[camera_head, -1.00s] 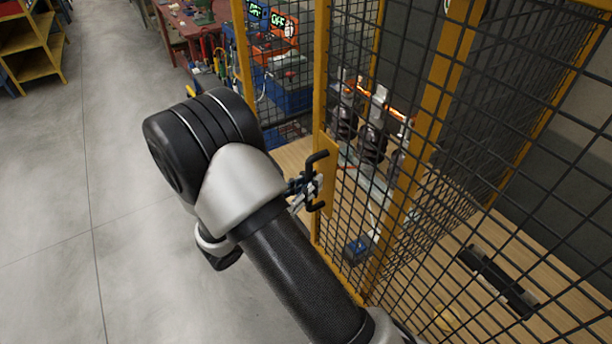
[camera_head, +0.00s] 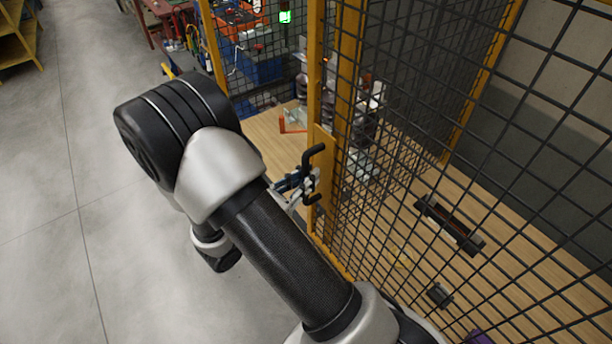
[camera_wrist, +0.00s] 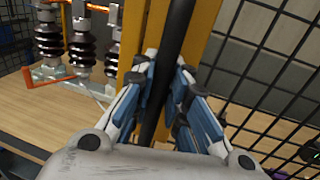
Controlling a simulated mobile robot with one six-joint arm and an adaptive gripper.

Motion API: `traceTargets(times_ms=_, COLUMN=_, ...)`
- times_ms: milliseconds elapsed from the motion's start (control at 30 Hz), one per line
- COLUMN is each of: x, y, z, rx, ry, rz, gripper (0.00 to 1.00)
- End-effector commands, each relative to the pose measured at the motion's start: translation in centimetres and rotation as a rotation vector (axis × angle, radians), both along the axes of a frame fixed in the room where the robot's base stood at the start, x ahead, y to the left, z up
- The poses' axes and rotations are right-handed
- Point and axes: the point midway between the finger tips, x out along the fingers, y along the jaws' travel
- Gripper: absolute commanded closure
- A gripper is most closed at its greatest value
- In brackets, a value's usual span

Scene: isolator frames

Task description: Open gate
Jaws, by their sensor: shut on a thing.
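The gate is a yellow-framed panel of black wire mesh; its yellow edge plate (camera_head: 322,165) carries a black bar handle (camera_head: 313,158). In the wrist view the handle (camera_wrist: 172,70) runs upright between the blue and white fingers of my gripper (camera_wrist: 166,85), which are shut around it. The head view shows my gripper (camera_head: 300,185) at the handle, partly hidden by my arm. The gate stands partly open, with a gap between its edge plate and the yellow post (camera_head: 213,45) at the left.
Inside the enclosure, brown ribbed isolators (camera_wrist: 82,55) stand above a wooden floor (camera_head: 270,140), with an orange bar (camera_wrist: 45,78) beside them. A black bar-shaped thing (camera_head: 450,222) lies behind the mesh. Grey floor (camera_head: 90,230) at the left is clear.

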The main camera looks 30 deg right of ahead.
Motion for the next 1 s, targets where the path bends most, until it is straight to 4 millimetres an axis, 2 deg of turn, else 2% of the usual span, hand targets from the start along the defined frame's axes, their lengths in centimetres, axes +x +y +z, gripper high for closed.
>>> traceTargets(times_ms=200, x=0.0, y=0.1, z=-0.1, rx=0.003, ry=0.002, rz=0.003, gripper=1.0)
traceTargets(times_ms=233, x=0.0, y=0.1, z=-0.1, rx=0.003, ry=0.002, rz=0.003, gripper=0.86)
traceTargets(times_ms=533, x=0.0, y=0.0, z=0.0, rx=0.001, ry=0.0, rz=0.002, gripper=0.66)
traceTargets(times_ms=867, x=0.0, y=0.1, z=0.0, rx=0.0, ry=0.0, rz=0.002, gripper=0.66)
traceTargets(times_ms=1000, x=-0.2, y=1.4, z=0.0, rx=0.0, ry=-0.001, rz=0.005, gripper=0.66)
